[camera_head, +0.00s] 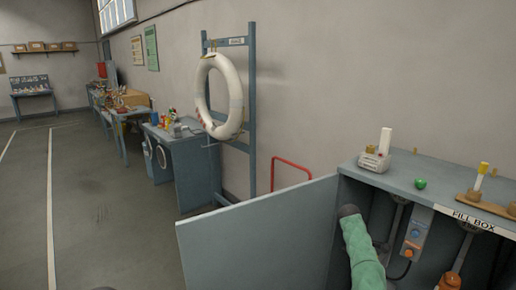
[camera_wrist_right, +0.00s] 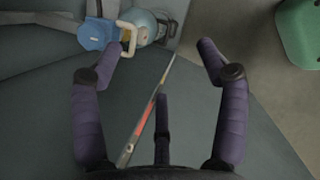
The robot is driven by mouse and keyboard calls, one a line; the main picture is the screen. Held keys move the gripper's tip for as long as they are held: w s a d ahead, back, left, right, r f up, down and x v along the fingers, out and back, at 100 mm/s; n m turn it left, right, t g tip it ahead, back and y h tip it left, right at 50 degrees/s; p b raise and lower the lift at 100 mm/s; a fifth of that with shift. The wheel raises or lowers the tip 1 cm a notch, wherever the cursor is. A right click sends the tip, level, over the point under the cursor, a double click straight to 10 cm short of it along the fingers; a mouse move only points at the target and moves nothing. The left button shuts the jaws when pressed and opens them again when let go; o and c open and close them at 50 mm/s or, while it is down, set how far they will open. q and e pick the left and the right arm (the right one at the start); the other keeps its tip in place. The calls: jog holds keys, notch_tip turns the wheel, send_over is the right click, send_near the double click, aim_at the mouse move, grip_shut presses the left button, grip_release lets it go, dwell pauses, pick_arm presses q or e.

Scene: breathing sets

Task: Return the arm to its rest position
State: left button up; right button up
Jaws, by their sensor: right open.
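My right gripper (camera_wrist_right: 162,50) is open, with its purple padded fingers spread wide in the right wrist view. No object is seen clamped between the fingers. A thin edge with a red stripe (camera_wrist_right: 145,125) runs between them; I cannot tell if it touches them. In the head view a green-sleeved link of my arm (camera_head: 364,258) stands at the open front of the fill box (camera_head: 428,181), beside its open door (camera_head: 262,235). The right gripper itself does not show there. My left gripper is not in view.
In the wrist view a pale blue cylinder (camera_wrist_right: 143,27) with a blue fitting (camera_wrist_right: 97,34) lies ahead of the fingers. A green object (camera_wrist_right: 300,32) is at upper right. A lifebuoy (camera_head: 221,97) hangs on a blue stand. Open floor (camera_head: 105,215) lies to the left.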

jog(key=a+f+m+y, duration=0.1)
jog(key=a+f, duration=0.3)
jog(key=f, duration=0.3)
jog(key=a+f+m+y, duration=0.1)
jog(key=a+f+y, duration=0.1)
jog(key=a+f, duration=0.45)
jog(key=s+a+f+m+y, duration=0.3)
jog(key=s+a+f+m, duration=0.1)
jog(key=s+a+f, duration=0.75)
jog(key=s+a+f+m+y, duration=0.1)
jog(key=s+a+f+m, duration=0.2)
jog(key=s, duration=0.4)
jog(key=s+a+f+m+y, duration=0.1)
jog(key=s+a+f+m, duration=0.15)
jog(key=s, duration=0.55)
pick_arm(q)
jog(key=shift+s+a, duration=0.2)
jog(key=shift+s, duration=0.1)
pick_arm(e)
jog(key=s+a+r+m, duration=0.1)
jog(key=s+m, duration=0.3)
jog(key=s, duration=0.5)
jog(key=s+a+r+m, duration=0.1)
jog(key=s+r+m, duration=0.1)
jog(key=s, duration=0.7)
jog(key=shift+s+a+m+t+y, duration=0.2)
jog(key=shift+a+m+t+y, duration=0.15)
jog(key=shift+m, duration=0.5)
jog(key=shift+c, duration=0.4)
